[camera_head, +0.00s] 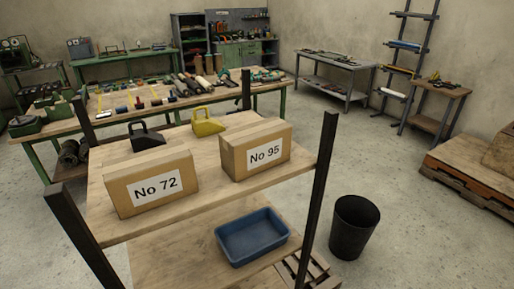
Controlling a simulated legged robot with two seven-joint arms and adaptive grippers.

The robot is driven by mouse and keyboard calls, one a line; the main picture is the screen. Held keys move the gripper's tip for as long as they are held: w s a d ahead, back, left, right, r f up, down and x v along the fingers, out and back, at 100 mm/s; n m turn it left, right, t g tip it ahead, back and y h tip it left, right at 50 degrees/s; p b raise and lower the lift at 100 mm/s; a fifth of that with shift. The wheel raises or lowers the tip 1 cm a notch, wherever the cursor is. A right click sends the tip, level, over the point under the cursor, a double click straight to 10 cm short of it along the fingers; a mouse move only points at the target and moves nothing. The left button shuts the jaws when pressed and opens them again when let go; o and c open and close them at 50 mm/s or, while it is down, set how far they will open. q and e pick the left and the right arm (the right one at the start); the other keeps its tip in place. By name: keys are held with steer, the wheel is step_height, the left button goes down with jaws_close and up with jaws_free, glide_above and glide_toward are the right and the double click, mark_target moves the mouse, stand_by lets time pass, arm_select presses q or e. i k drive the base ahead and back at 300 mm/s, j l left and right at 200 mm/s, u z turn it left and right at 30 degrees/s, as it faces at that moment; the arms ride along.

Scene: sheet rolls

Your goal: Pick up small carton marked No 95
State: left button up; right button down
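A small cardboard carton marked No 95 (256,149) stands upright on the right part of the wooden upper shelf (218,196). Its white label faces me. A similar carton marked No 72 (152,184) stands to its left, with a gap of bare shelf between them. Neither of my grippers shows in the head view, and nothing touches the cartons from the front.
Behind the cartons lie a yellow object (208,125) and a black object (146,138) with handles. Dark posts (320,180) stand at the shelf's corners. A blue bin (251,237) sits on the lower shelf. A black bucket (353,228) stands on the floor at right.

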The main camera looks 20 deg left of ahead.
mark_target(246, 151)
steer(key=i+l+u, duration=0.15)
steer(key=l, duration=0.25)
steer(key=i+l+u, duration=0.1)
steer(key=l, duration=0.3)
steer(key=i+l+u, duration=0.15)
steer(key=l, duration=0.3)
steer(key=i+l+u, duration=0.15)
steer(key=l, duration=0.3)
steer(key=i+l+u, duration=0.1)
steer(key=l, duration=0.35)
steer(key=i, duration=0.05)
